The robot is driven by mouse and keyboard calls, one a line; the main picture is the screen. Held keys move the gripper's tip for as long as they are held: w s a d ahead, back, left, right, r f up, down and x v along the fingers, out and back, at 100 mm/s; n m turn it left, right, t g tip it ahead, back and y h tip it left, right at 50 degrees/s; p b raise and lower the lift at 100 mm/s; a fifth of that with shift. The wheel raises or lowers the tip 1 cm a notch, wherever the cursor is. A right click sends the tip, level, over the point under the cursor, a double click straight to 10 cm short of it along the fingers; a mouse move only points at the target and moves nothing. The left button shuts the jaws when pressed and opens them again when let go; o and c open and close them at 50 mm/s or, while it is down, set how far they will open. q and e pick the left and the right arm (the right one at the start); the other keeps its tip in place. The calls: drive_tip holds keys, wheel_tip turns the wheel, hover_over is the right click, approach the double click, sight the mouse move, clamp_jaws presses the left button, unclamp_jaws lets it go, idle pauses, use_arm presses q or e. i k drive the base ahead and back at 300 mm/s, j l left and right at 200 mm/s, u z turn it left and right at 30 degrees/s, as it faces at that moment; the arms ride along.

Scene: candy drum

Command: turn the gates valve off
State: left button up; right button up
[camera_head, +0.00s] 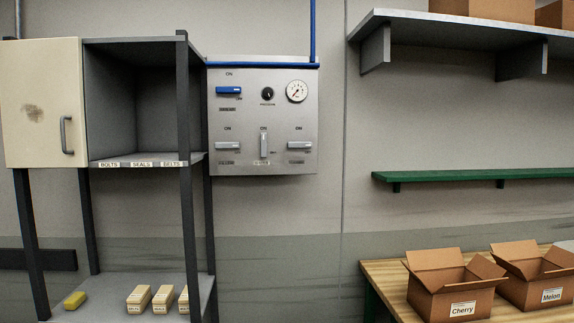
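A grey metal valve panel (263,120) is fixed to the wall right of the shelf unit. In its lower row, the left valve handle (229,146) and the right valve handle (300,145) lie horizontal. The middle valve handle (264,145) stands vertical, up by its top mark. The label plates under the handles are too small to read surely, so I cannot tell for certain which is the gates valve. A blue handle (229,90) at the panel's upper left lies horizontal. Neither gripper is in view.
A black knob (267,94) and a round gauge (297,91) sit at the panel's upper right. The shelf unit (184,140) with a cream door (42,103) stands close at the panel's left. A workbench (395,285) with open boxes is at lower right.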

sight(263, 135)
drive_tip(key=z, duration=0.7)
drive_tip(key=i+z, duration=0.1)
drive_tip(key=z, duration=0.6)
drive_tip(key=j+z, duration=0.15)
drive_tip(key=z, duration=0.6)
drive_tip(key=j+z, duration=0.1)
drive_tip(key=z, duration=0.6)
drive_tip(key=j+z, duration=0.15)
drive_tip(key=z, duration=0.55)
drive_tip(key=j+z, duration=0.1)
drive_tip(key=z, duration=0.6)
drive_tip(key=j+z, duration=0.1)
drive_tip(key=z, duration=1.3)
drive_tip(key=k+z, duration=0.35)
drive_tip(key=k, duration=0.35)
drive_tip(key=k+j+u, duration=0.15)
drive_tip(key=k+u, duration=0.35)
drive_tip(key=k+j+u, duration=0.1)
drive_tip(key=u, duration=1.6)
drive_tip(key=k+j, duration=0.05)
drive_tip(key=j, duration=0.05)
